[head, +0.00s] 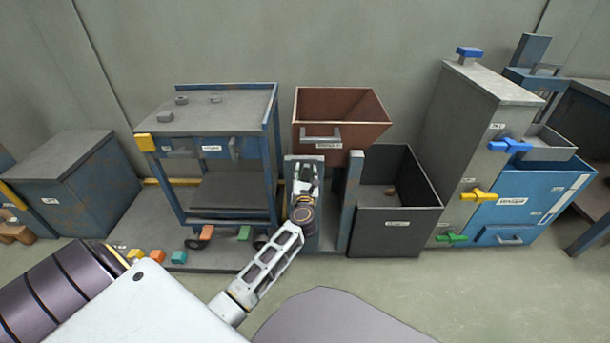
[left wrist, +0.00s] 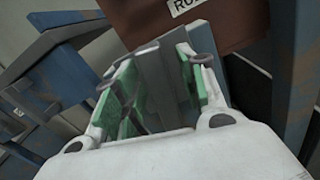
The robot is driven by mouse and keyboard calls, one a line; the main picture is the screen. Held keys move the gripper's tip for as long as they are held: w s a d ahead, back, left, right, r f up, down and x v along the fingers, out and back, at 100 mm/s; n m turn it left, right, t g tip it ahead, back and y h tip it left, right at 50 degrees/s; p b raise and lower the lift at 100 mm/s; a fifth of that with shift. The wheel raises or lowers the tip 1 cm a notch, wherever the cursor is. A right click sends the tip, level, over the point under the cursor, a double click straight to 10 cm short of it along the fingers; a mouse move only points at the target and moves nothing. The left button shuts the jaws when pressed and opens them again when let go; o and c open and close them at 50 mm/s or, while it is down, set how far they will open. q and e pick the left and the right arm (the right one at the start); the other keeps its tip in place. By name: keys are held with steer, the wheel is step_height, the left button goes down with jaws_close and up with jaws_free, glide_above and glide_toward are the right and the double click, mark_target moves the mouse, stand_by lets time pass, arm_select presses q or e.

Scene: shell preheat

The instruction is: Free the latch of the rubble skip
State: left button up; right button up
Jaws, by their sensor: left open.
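The rubble skip (head: 352,107) is a rust-brown open bin held up between blue-grey posts, with a grey handle (head: 320,133) and a white label on its front. In the left wrist view its brown front (left wrist: 215,28) shows at the top, with part of the label. My left gripper (head: 306,172) is just below the skip's front, in front of the stand. In the left wrist view the left gripper (left wrist: 150,85) is open, its green-padded fingers apart around the line of a grey upright piece (left wrist: 160,75). I cannot tell if this piece is the latch, or if the fingers touch it.
A dark open bin (head: 395,225) stands right of the stand, with a small brown lump inside. A blue workbench (head: 225,112) stands left. Several coloured blocks lie on the grey base plate (head: 225,255). A tall grey cabinet (head: 470,120) with coloured handles stands right.

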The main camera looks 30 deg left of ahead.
arm_select(q)
steer(key=shift+c, duration=0.7)
jaws_close()
